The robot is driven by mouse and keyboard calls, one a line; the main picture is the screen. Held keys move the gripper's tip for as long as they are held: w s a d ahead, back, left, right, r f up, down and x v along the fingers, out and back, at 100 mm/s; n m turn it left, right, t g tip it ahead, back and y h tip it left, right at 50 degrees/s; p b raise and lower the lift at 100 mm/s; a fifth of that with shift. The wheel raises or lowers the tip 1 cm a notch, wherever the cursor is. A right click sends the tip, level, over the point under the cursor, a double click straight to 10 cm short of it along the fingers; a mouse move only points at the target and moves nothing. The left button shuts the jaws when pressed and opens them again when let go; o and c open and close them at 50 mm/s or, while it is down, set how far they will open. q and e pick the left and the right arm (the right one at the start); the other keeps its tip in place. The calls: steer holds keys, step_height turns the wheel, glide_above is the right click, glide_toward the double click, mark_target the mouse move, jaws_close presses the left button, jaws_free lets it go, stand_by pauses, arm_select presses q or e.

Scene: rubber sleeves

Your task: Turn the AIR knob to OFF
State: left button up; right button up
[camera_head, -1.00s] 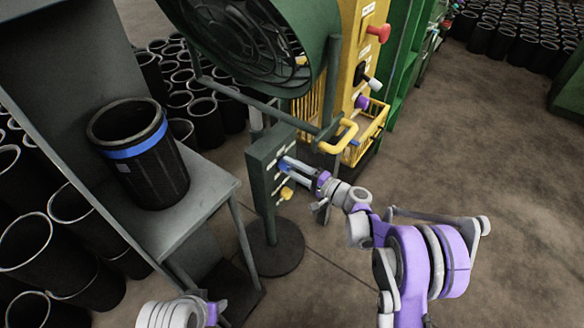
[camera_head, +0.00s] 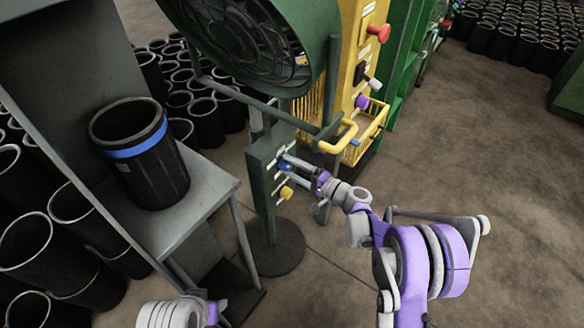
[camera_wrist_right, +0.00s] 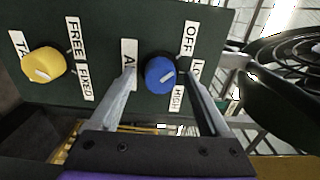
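The AIR knob is a blue round knob (camera_wrist_right: 160,76) on a dark green panel (camera_wrist_right: 105,15), with a pale pointer mark on its face. Labels OFF (camera_wrist_right: 189,38) and HIGH (camera_wrist_right: 178,97) sit to its right, with a partly covered label between them. I cannot tell which label the mark meets exactly. My right gripper (camera_wrist_right: 160,80) is open, one finger on each side of the knob with visible gaps. In the head view my right gripper (camera_head: 292,169) is at the panel's face, by the blue knob (camera_head: 285,166). Only part of my left arm's end shows at the bottom; its fingers are unclear.
A yellow knob (camera_wrist_right: 43,65) with FREE and FIXED labels is on the same panel. A large fan (camera_head: 250,45) stands above it. A yellow machine (camera_head: 360,60) with a basket is behind. A black sleeve with a blue band (camera_head: 140,152) stands on a grey table (camera_head: 205,190) at left.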

arm_select(q)
steer(key=shift+s+r+p, duration=0.1)
steer(key=shift+r+p, duration=0.35)
steer(key=shift+r, duration=0.15)
arm_select(e)
steer(key=v, duration=1.1)
steer(key=s+a+r+n+g+h, duration=0.25)
steer(key=s+n+g+h, duration=0.35)
steer(key=s, duration=0.9)
steer(key=s+d+f+n+h, duration=0.1)
steer(key=s+d+h, duration=0.35)
steer(key=s, duration=0.45)
steer(key=s+d+h, duration=0.4)
steer(key=s+d, duration=0.2)
steer(key=s, duration=0.3)
arm_select(q)
step_height(320, 180, up, 21)
steer(key=w+t+p, duration=0.1)
steer(key=p, duration=1.8)
steer(key=shift+w+r, duration=0.2)
steer(key=shift+w, duration=0.2)
arm_select(e)
step_height(320, 180, up, 21)
steer(key=w, duration=0.1)
steer(key=shift+w+d+r+t, duration=0.15)
steer(key=shift+w+d+t, duration=0.05)
steer(key=shift+w+t, duration=0.2)
